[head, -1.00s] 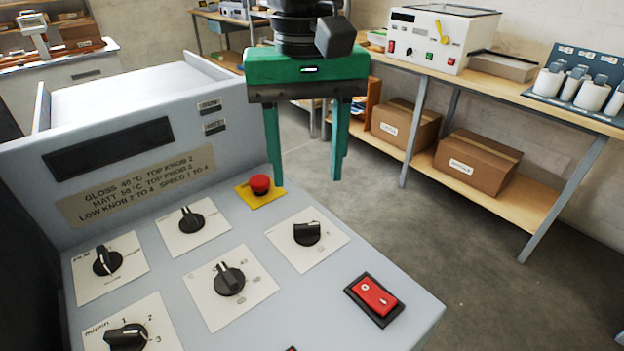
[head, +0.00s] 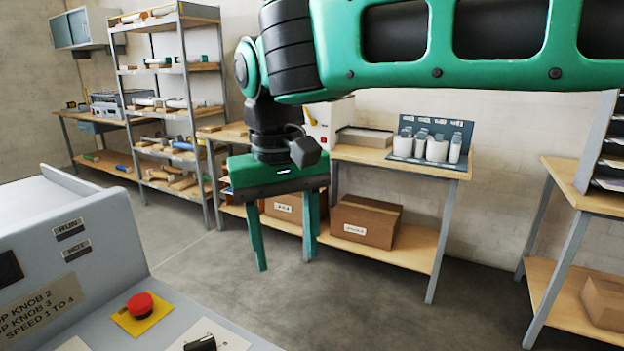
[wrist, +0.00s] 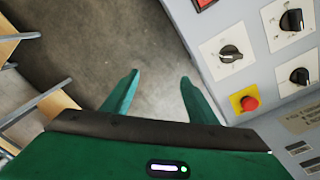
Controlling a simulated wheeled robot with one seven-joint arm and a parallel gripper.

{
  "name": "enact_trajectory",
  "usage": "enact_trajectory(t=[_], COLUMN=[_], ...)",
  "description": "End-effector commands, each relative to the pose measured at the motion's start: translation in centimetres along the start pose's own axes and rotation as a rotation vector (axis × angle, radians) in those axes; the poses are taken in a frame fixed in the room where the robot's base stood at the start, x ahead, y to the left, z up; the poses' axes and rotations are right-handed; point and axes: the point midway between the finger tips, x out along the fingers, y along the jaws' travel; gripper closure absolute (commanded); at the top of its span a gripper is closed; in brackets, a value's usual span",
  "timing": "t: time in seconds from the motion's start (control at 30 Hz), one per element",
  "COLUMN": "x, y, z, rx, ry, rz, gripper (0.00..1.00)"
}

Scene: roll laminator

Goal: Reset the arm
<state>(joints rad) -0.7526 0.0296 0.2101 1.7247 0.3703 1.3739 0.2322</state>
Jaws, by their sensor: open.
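My gripper (head: 285,255) hangs fingers down, open and empty, in the middle of the head view. It is over open floor, to the right of the laminator and apart from it. My green arm reaches across the top of the head view. In the wrist view my gripper (wrist: 157,85) shows two spread green fingers with bare floor between them. The laminator's grey panel (head: 110,320) is at the lower left of the head view, mostly cut off. Its red stop button (head: 140,305) sits on a yellow plate. Knobs (wrist: 231,54) show at the right of the wrist view.
A bench with a tool holder (head: 433,145) stands behind my gripper, with cardboard boxes (head: 365,222) on its lower shelf. A loaded shelf rack (head: 180,100) is at the back left. Another shelf table (head: 575,195) is at the right. The grey floor (head: 390,315) between is clear.

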Motion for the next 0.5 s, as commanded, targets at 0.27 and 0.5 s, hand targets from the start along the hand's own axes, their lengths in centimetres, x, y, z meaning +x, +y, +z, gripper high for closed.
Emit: enact_trajectory(t=[0.27, 0.5], x=[3.9, 8.1], y=[18.1, 30.2], z=[2.5, 10.7], rx=[0.273, 0.513], ry=[-0.009, -0.034], rz=[0.044, 0.046], gripper=[0.47, 0.47])
